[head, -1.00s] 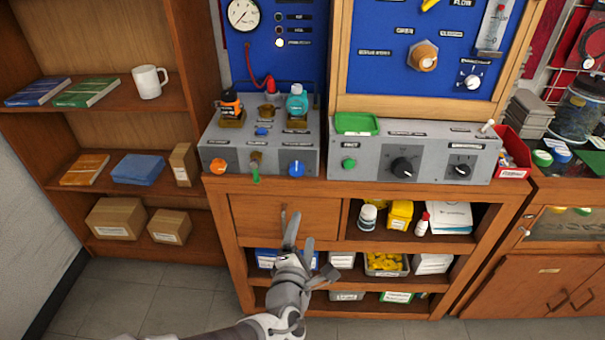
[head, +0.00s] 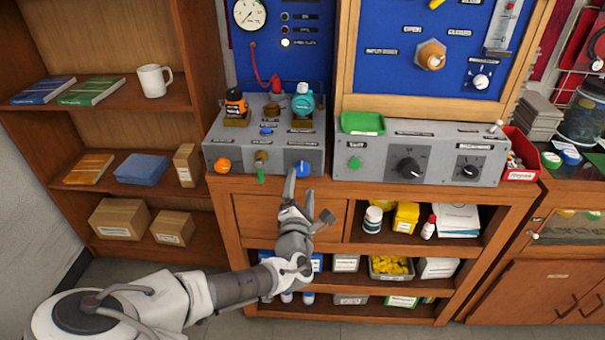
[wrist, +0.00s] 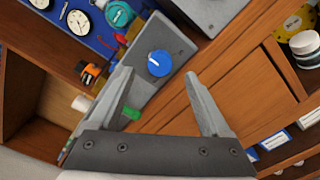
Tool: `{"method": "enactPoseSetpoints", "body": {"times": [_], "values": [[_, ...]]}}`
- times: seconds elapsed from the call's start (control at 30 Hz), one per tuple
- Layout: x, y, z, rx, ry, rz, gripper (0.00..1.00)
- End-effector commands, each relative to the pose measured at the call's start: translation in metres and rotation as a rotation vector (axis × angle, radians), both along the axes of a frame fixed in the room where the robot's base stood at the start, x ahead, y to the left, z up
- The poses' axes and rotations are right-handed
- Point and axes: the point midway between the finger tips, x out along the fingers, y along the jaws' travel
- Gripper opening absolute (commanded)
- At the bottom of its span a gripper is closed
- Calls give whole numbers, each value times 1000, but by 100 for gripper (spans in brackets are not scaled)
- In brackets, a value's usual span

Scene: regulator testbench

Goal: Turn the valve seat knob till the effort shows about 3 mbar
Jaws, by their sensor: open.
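A blue knob (head: 303,169) sits at the right of the front panel of the left grey box (head: 275,150). Its label is too small to read, so I cannot tell for sure that it is the valve seat knob. My gripper (head: 307,196) is open and empty, just in front of and below the blue knob. In the wrist view, the blue knob (wrist: 159,63) appears between and beyond the fingertips of my gripper (wrist: 158,77), apart from both. A round gauge (head: 250,14) is on the blue panel; its reading is not legible.
An orange knob (head: 222,165) and a green lever (head: 261,175) are on the same box. The right grey box (head: 430,155) has black knobs. The wooden cabinet front (head: 290,215) lies close behind my gripper. Bottles and a cup stand on shelves.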

Motion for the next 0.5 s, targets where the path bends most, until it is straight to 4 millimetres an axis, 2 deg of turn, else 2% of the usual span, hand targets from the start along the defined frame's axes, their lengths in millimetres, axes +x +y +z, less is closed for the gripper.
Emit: {"method": "enactPoseSetpoints", "body": {"times": [0.03,0.2,0.33,0.5], "values": [[11,-1,0,2,-2,-3,82],[39,-2,0,0,-1,-2,82],[52,-2,0,0,-1,-1,82],[58,-2,0,-1,-1,-1,82]]}}
